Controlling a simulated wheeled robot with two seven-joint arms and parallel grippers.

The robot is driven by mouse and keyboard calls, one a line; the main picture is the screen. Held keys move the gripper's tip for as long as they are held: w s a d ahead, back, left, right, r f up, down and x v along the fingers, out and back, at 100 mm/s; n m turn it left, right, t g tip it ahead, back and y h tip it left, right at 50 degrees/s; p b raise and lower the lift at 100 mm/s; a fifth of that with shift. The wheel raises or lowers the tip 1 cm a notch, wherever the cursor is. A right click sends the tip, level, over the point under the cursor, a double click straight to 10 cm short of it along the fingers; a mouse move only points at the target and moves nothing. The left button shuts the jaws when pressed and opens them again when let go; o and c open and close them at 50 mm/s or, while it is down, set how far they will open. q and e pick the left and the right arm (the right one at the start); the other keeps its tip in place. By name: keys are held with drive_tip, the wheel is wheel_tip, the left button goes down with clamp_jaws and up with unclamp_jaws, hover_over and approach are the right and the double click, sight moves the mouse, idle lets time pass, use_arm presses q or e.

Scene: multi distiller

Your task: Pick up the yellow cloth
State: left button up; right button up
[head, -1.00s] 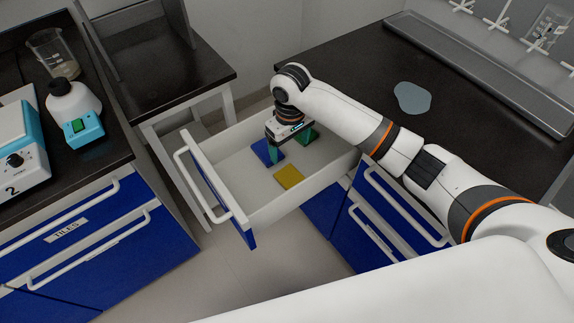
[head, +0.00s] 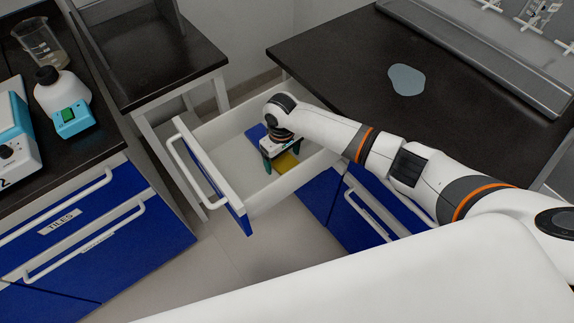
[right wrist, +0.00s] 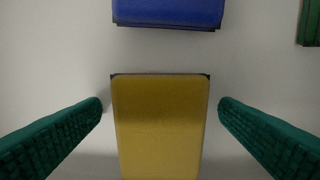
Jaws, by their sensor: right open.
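The yellow cloth (head: 287,162) lies flat in the open white drawer, partly hidden by my right gripper (head: 281,161) in the head view. In the right wrist view the yellow cloth (right wrist: 160,125) is a rectangle with dark corners at its far edge. My right gripper (right wrist: 160,104) is open, with one green finger on each side of the cloth. A gap shows between each finger and the cloth, and nothing is held. How high the fingertips are above the drawer floor is hard to tell. My left gripper is not in view.
A blue cloth (right wrist: 168,12) lies just beyond the yellow one, and a green one (right wrist: 309,22) at the far right. The drawer walls (head: 240,202) stand close around my gripper. The black counter (head: 340,62) has a grey-blue puddle-like patch (head: 406,79).

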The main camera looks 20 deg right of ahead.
drive_tip(key=c, duration=1.1)
drive_tip(key=shift+r, duration=0.1)
